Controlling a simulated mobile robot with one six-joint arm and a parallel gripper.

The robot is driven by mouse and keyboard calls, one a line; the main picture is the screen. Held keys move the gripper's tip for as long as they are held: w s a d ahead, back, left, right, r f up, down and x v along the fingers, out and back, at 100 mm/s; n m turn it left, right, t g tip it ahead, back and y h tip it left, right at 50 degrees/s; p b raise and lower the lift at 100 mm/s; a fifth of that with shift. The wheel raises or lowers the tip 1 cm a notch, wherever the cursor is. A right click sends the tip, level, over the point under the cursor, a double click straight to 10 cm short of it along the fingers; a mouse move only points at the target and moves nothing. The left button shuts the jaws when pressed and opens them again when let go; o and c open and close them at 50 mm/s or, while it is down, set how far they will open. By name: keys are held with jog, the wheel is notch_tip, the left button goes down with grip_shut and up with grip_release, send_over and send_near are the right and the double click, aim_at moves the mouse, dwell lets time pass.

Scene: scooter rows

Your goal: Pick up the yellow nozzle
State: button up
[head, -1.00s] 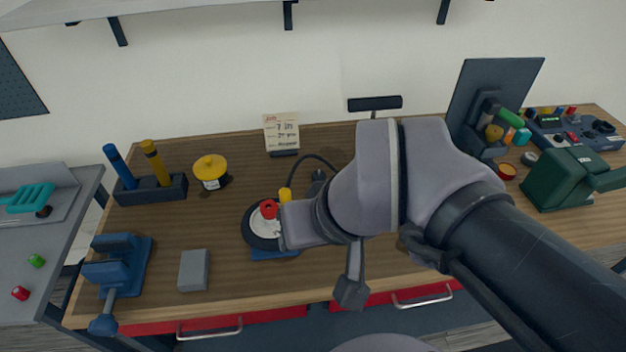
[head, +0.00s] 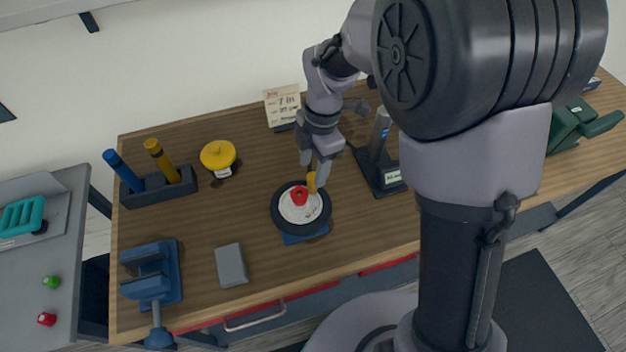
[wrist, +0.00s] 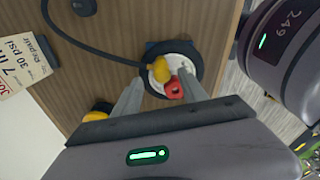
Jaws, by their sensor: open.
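The yellow nozzle (head: 312,184) is at the wheel (head: 289,224), beside a red part (head: 299,195). In the wrist view the nozzle (wrist: 160,69) is at the end of a black hose, above the pale hub of the wheel (wrist: 190,50). My gripper (head: 315,170) is open and points down at the wheel's upper right. In the wrist view its two fingers (wrist: 160,84) stand apart with the nozzle in line between them. I cannot tell whether a finger touches it. The red part (wrist: 174,89) lies close to the right finger.
The wheel rests on a blue stand (head: 305,237). A dark pump-like stand (head: 380,160) is right of my gripper. A yellow-topped pot (head: 218,155), a grey block (head: 231,265) and a blue vise (head: 152,272) are to the left. A note card (head: 283,104) stands behind.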

aim_at(311, 184)
jog(key=f, duration=0.2)
jog(key=f+b, duration=0.1)
jog(key=f, duration=0.1)
jog(key=f+b, duration=0.1)
jog(key=f, duration=0.1)
jog(key=shift+s+a+f, duration=0.15)
jog(key=shift+s+a, duration=0.1)
jog(key=shift+s, duration=0.05)
grip_shut()
